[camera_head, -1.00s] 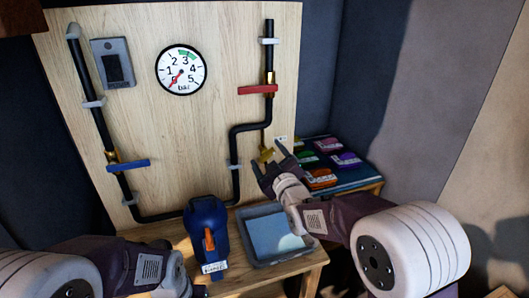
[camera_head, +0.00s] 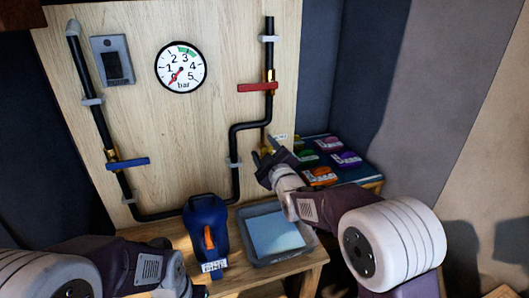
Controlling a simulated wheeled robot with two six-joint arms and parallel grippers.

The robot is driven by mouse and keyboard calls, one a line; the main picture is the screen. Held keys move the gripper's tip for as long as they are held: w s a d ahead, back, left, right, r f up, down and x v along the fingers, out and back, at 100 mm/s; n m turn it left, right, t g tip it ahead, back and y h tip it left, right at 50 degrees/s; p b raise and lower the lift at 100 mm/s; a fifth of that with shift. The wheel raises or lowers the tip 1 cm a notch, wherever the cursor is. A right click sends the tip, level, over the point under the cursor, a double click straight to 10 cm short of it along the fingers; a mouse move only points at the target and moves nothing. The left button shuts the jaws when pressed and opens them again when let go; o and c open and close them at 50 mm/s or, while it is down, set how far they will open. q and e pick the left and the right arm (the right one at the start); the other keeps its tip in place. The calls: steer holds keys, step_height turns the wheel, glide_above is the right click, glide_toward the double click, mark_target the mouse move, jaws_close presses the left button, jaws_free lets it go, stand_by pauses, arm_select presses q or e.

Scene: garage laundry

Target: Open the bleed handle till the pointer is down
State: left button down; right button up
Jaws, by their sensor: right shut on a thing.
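The round pressure gauge (camera_head: 181,67) is on the wooden panel. Its red pointer leans to the lower left, near the 0 end of the scale. The small brass bleed fitting (camera_head: 265,151) is below the right-hand black pipe, beside a small white label. My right gripper (camera_head: 266,158) is at this fitting, shut on the bleed handle, which its fingers mostly hide. My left arm comes in at the lower left. My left gripper (camera_head: 196,291) is low at the bottom edge, mostly cut off, so its jaws cannot be read.
A red valve lever (camera_head: 258,87) and a blue valve lever (camera_head: 128,163) are on the pipes. A blue pump-like unit (camera_head: 207,232) and a grey tray (camera_head: 262,258) with a light blue sheet stand on the bench. Colourful packs (camera_head: 319,176) lie on the right, close to my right gripper.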

steer(key=o, duration=1.4)
steer(key=v, duration=0.9)
